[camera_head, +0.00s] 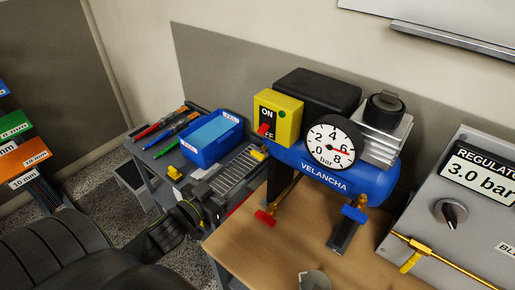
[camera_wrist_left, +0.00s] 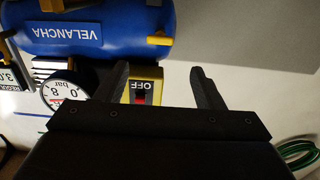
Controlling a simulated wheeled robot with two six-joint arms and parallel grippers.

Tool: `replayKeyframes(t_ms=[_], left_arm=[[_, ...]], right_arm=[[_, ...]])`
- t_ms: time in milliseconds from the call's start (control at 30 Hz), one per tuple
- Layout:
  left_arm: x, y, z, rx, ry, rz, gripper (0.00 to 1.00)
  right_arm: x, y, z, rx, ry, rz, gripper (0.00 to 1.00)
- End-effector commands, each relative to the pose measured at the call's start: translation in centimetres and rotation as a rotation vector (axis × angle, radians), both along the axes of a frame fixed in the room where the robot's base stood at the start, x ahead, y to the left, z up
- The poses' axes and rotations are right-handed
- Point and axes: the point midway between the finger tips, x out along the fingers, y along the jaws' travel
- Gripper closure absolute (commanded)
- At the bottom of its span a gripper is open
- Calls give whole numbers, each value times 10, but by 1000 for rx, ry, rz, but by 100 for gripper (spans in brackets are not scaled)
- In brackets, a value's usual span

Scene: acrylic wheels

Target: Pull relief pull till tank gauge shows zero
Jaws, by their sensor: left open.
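The tank gauge (camera_head: 333,145) is a round white dial above the blue tank (camera_head: 325,178). A small yellow-brass fitting (camera_head: 257,155) is at the tank's left end; a brass fitting also shows in the left wrist view (camera_wrist_left: 158,40). I cannot tell whether it is the relief pull. My left gripper (camera_head: 193,208) is left of the tank, low by the bench corner, apart from the fittings. In the left wrist view its fingers (camera_wrist_left: 160,70) are spread and empty, with the switch box (camera_wrist_left: 146,88) behind the gap. My right gripper is not seen.
A yellow ON/OFF box (camera_head: 278,117) stands behind the tank's left end. A red-handled tap (camera_head: 265,217) and a blue-handled valve (camera_head: 354,213) are below the tank. A blue bin (camera_head: 212,138) is on the left cart. The grey regulator panel (camera_head: 450,215) stands right. The front wooden top (camera_head: 260,255) is mostly clear.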

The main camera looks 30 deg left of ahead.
Motion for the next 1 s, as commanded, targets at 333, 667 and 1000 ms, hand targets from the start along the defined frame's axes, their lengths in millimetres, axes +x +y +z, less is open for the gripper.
replayKeyframes(t_ms=[333,667,1000], left_arm=[[36,-3,-1,-4,-9,1,38],[91,-8,1,-4,-8,1,38],[121,-10,1,-2,-5,2,38]], right_arm=[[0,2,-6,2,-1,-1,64],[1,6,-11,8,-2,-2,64],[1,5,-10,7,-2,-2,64]])
